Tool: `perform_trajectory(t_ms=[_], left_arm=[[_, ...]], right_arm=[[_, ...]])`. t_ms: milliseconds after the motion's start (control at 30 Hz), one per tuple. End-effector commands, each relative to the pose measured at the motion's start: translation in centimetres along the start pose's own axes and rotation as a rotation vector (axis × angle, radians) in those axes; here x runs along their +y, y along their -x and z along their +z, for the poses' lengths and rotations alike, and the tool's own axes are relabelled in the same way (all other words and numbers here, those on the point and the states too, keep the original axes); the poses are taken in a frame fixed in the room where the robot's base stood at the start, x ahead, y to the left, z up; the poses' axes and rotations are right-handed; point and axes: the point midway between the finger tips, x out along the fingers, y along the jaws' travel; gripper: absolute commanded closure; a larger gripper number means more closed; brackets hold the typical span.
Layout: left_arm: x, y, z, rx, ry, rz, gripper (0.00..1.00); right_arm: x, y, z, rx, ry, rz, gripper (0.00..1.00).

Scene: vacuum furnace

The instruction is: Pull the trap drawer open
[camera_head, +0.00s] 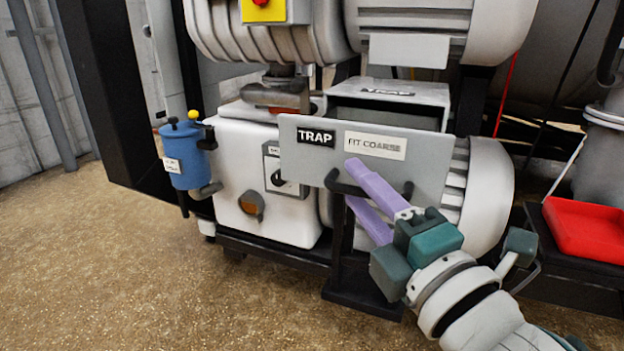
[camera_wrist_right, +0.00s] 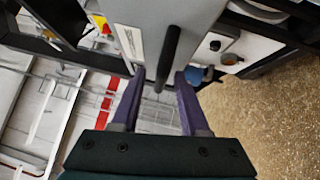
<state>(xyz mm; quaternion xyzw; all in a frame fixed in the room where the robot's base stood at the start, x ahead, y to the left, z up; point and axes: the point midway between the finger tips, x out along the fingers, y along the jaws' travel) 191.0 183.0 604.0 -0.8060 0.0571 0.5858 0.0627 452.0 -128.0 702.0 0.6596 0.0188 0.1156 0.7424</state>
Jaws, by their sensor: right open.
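The trap drawer's grey front plate (camera_head: 290,155) carries a TRAP label and a FIT COARSE label. It stands below and in front of the grey trap housing (camera_head: 425,90), and a dark gap shows between them. The black bar handle (camera_head: 334,180) is on the plate's lower part; it also shows in the right wrist view (camera_wrist_right: 170,50). My right gripper (camera_head: 352,184) is open, its purple fingers on either side of the handle bar. In the wrist view the bar lies between the fingers, and I see no clear contact. My left gripper is out of view.
A white pump body (camera_head: 235,150) and a blue canister (camera_head: 187,160) stand to the left. A ribbed motor (camera_head: 490,195) is behind the plate on the right. A red tray (camera_head: 590,228) sits far right. The speckled floor (camera_head: 110,270) in front is clear.

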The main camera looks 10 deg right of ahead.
Motion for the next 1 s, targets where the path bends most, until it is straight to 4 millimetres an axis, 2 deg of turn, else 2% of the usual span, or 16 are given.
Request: perform_trajectory(t_ms=[167, 267, 500, 700, 1000], left_arm=[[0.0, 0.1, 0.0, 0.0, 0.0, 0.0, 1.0], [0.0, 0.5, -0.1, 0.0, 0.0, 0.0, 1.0], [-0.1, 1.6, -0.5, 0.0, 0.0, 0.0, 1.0], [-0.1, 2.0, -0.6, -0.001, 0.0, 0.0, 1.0], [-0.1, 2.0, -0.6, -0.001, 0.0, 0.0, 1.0]], right_arm=[[0.0, 0.2, 0.0, 0.0, 0.0, 0.0, 0.55], [0.1, 1.2, 0.0, 0.0, -0.001, -0.001, 0.55], [0.1, 6.0, 0.0, -0.001, -0.002, -0.005, 0.55], [0.0, 9.1, 0.1, -0.001, -0.001, -0.003, 0.55], [0.0, 9.9, 0.1, 0.0, 0.0, 0.001, 0.55]])
